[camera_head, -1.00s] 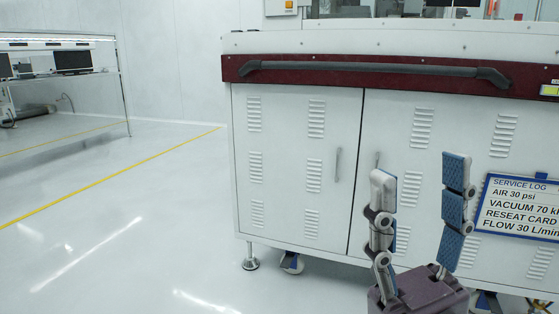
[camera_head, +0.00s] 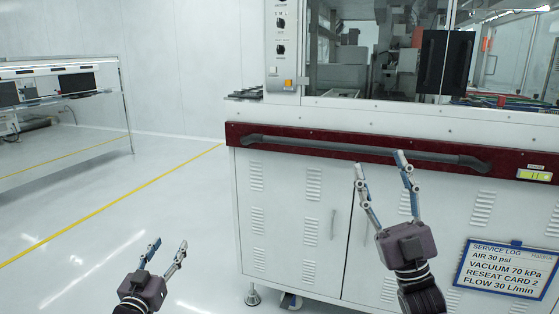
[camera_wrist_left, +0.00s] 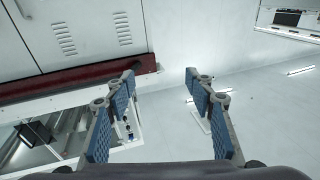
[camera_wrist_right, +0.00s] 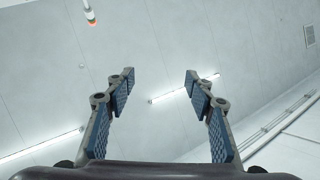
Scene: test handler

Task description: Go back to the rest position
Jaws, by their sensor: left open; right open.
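My left gripper (camera_head: 168,252) is open and empty at the lower left of the head view, over the white floor. My right gripper (camera_head: 380,160) is open and empty in front of the white machine cabinet, its fingers pointing up near the dark handle bar. In the left wrist view, the left gripper's blue-padded fingers (camera_wrist_left: 160,75) are spread apart with nothing between them. In the right wrist view, the right gripper's fingers (camera_wrist_right: 160,75) are also spread, with only wall and light strips beyond.
The white machine cabinet (camera_head: 290,215) has a dark handle bar (camera_head: 360,149) along its red band and a service log sign (camera_head: 507,270). A glass-walled enclosure is above. A shelf bench (camera_head: 60,95) stands at far left. The floor (camera_head: 80,240) at left is clear, with a yellow line.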

